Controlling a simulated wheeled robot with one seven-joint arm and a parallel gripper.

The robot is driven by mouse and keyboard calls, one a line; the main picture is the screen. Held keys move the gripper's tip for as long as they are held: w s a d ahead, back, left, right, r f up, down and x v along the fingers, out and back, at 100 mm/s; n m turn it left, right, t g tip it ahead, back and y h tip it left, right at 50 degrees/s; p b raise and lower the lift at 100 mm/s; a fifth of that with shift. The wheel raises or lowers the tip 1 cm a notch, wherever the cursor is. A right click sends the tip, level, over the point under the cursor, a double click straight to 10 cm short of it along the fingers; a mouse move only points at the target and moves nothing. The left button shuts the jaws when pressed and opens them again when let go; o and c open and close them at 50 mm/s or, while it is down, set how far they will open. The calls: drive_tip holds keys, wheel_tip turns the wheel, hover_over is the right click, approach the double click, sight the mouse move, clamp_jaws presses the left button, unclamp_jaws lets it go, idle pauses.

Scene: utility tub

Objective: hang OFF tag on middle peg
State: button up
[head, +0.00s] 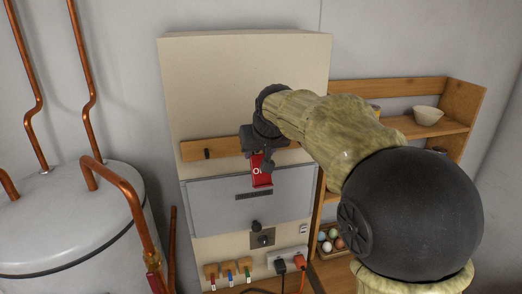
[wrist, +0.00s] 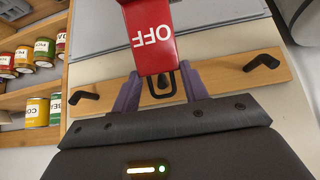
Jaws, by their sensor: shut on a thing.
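The red OFF tag (head: 262,176) hangs below my gripper (head: 257,160) in front of the wooden peg rail (head: 190,153). In the wrist view, which is upside down, the tag (wrist: 151,38) shows its white lettering. My purple fingers (wrist: 160,88) are shut on the tag's top end, where a dark loop (wrist: 166,96) shows. The rail has a dark peg on each side: one at the left (wrist: 83,97) and one at the right (wrist: 262,61). A dark shape inside the loop may be the middle peg; I cannot tell whether the loop is around it.
Wooden shelves (head: 390,88) with a bowl (head: 429,116) stand right. A tank with copper pipes (head: 70,215) stands left. Small colour-tagged hooks (head: 228,270) are below.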

drive_tip(key=shift+w, duration=0.3)
drive_tip(key=shift+w+a+f+b, duration=0.1)
drive_tip(key=shift+f+b, duration=0.35)
drive_tip(key=shift+f, duration=0.15)
drive_tip(key=shift+w+a+f+t+b, duration=0.1)
drive_tip(key=shift+w+f+t+b, duration=0.3)
drive_tip(key=shift+b, duration=1.3)
drive_tip(key=shift+w+a+f+t+y+b, duration=0.2)
drive_tip(key=shift+t+b, duration=0.5)
drive_tip(key=shift+b, duration=1.2)
drive_tip(key=shift+d+f+t+y+b, duration=0.25)
drive_tip(key=shift+t+b, duration=0.45)
drive_tip(key=shift+b, duration=1.15)
drive_tip(key=shift+w+a+t+y+b, duration=0.3)
drive_tip(key=shift+t+b, duration=0.6)
drive_tip(key=shift+b, duration=2.1)
drive_tip(key=o, duration=2)
drive_tip(key=shift+o, duration=0.2)
drive_tip(key=shift+w, duration=0.1)
